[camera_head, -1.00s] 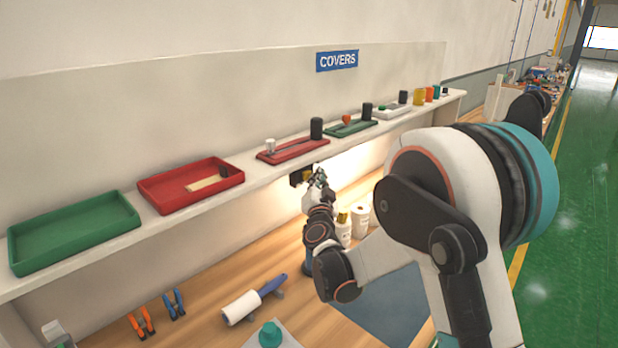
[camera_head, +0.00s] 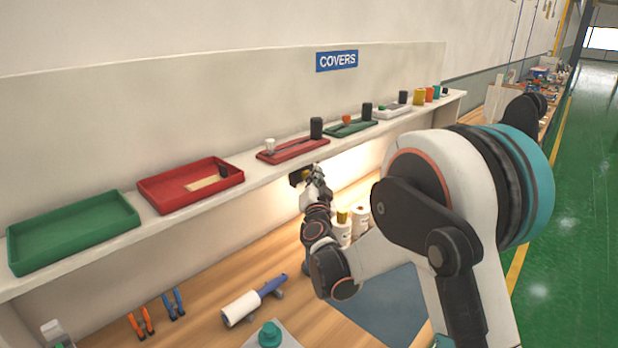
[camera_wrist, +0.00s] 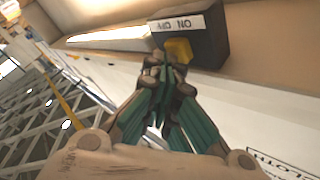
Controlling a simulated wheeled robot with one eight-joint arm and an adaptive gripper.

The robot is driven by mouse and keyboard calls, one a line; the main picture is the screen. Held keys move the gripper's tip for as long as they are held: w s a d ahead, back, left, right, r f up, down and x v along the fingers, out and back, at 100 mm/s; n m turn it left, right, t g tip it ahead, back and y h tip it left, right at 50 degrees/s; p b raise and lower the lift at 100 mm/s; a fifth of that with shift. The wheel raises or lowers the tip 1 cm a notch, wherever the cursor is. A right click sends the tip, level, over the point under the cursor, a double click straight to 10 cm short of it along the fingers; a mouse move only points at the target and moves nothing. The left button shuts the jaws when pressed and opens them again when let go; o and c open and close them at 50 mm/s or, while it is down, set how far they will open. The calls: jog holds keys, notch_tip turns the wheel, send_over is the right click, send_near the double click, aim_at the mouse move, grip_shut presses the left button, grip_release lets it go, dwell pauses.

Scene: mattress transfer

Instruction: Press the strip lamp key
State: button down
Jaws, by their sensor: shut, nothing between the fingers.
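The strip lamp switch is a dark box (camera_wrist: 208,44) under the shelf, with a white label on its front edge that seems to carry ON and OFF markings. A yellow key (camera_wrist: 178,50) sits on it. The lit strip lamp (camera_wrist: 110,36) runs beside the box. My gripper (camera_wrist: 172,72) is shut and empty, with its fingertips right at the yellow key; whether they touch it I cannot tell. In the head view my gripper (camera_head: 314,174) is just below the shelf edge beside the dark box (camera_head: 297,178), partly hidden by the arm.
The shelf (camera_head: 258,176) above holds a green tray (camera_head: 75,228), a red tray (camera_head: 160,190) and several small items. White bottles (camera_head: 343,232) stand close to my arm.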

jog(key=shift+w+a, duration=0.15)
jog(key=shift+a, duration=0.05)
dwell(0.4)
jog(key=shift+d, duration=0.1)
jog(key=shift+s+d, duration=0.4)
jog(key=shift+s, duration=0.05)
jog(key=shift+b, duration=0.3)
jog(key=s+d, duration=0.3)
jog(key=d, duration=0.1)
jog(key=shift+s+d+b, duration=0.35)
jog(key=shift+d+b, duration=0.05)
